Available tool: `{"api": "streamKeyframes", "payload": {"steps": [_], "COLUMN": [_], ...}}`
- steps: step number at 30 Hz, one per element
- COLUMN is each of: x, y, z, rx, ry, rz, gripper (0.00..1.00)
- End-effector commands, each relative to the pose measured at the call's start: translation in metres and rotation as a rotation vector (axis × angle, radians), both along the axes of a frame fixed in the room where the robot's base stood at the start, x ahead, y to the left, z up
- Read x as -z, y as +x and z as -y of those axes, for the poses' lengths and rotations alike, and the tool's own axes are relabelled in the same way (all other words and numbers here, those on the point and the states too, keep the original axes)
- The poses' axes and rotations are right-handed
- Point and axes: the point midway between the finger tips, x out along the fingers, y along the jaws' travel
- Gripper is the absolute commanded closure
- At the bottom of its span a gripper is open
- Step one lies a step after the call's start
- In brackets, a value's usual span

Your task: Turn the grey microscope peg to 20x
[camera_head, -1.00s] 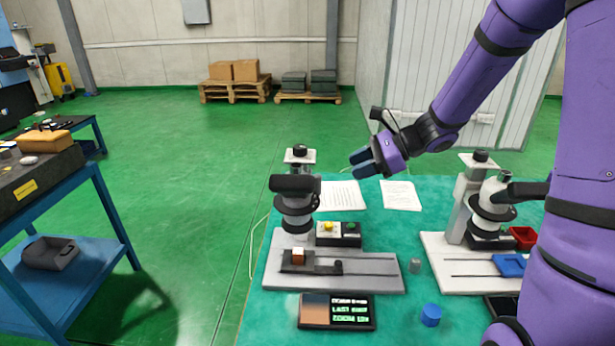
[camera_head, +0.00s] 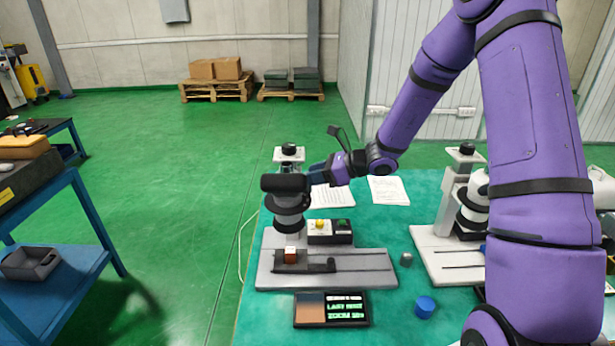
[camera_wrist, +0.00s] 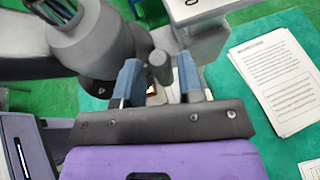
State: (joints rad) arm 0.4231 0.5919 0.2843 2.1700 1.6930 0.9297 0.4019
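The left microscope (camera_head: 288,212) stands on a grey base plate (camera_head: 350,268), with a dark eyepiece head and a ringed barrel. My gripper (camera_head: 318,173) is at its right side, close to the head. In the wrist view my gripper (camera_wrist: 160,80) has two blue fingers apart, and the grey peg (camera_wrist: 159,66) stands between their tips with a gap visible on each side. The peg joins the grey microscope body (camera_wrist: 95,35). In the head view the peg is hidden. A small display (camera_head: 346,308) in front shows green text with a zoom line, too small to read surely.
A grey knob (camera_head: 406,259) and a blue cylinder (camera_head: 425,306) stand on the green mat. Paper sheets (camera_head: 388,190) lie behind. A second microscope (camera_head: 474,203) is at right, partly behind my arm.

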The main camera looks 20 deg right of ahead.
Motion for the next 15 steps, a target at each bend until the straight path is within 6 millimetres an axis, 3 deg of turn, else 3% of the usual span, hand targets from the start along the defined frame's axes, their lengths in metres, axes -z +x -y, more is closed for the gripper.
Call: {"api": "streamKeyframes", "payload": {"steps": [6, 15], "x": [0.008, 0.009], "y": [0.010, 0.012], "z": [-0.016, -0.019], "rx": [-0.001, 0.000], "ry": [-0.001, 0.000], "rz": [-0.001, 0.000], "gripper": [0.65, 0.65]}}
